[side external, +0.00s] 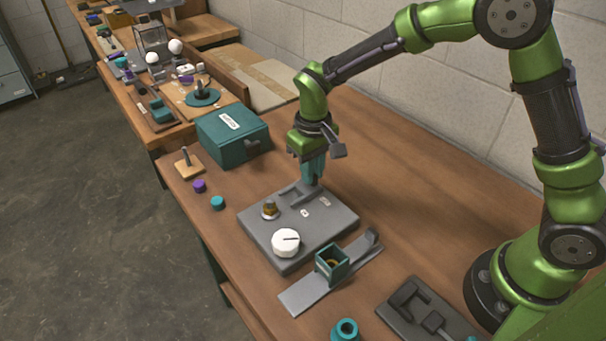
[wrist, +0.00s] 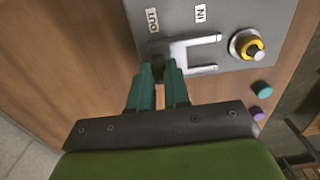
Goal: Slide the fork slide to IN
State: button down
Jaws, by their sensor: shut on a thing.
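The grey fork slide (wrist: 190,46) lies on a grey panel (wrist: 228,14), its two prongs pointing right towards a brass-coloured post (wrist: 247,44) and apart from it. The slide's dark handle end is beside the OUT label (wrist: 152,20); the IN label (wrist: 200,13) is further right, above the prongs. In the side view the slide (side external: 292,191) is at the panel's (side external: 337,222) far edge. My gripper (wrist: 160,68) is shut on the slide's handle, with its teal fingers partly hiding it. The gripper (side external: 314,180) also shows in the side view, pointing down.
A white dial (side external: 286,242) sits at the panel's front. A teal box (side external: 233,135) stands behind left. A square teal socket (side external: 332,264) on a grey plate and a teal ring (side external: 345,330) are nearer. The bench right of the panel is clear.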

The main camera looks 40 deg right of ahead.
aim_at(290, 202)
jog(key=a, duration=0.6)
jog(key=shift+a, duration=0.1)
jog(key=c, duration=1.2)
grip_release()
jog(key=shift+o, duration=0.6)
jog(key=shift+r, duration=0.1)
notch_tip(290, 202, up, 17)
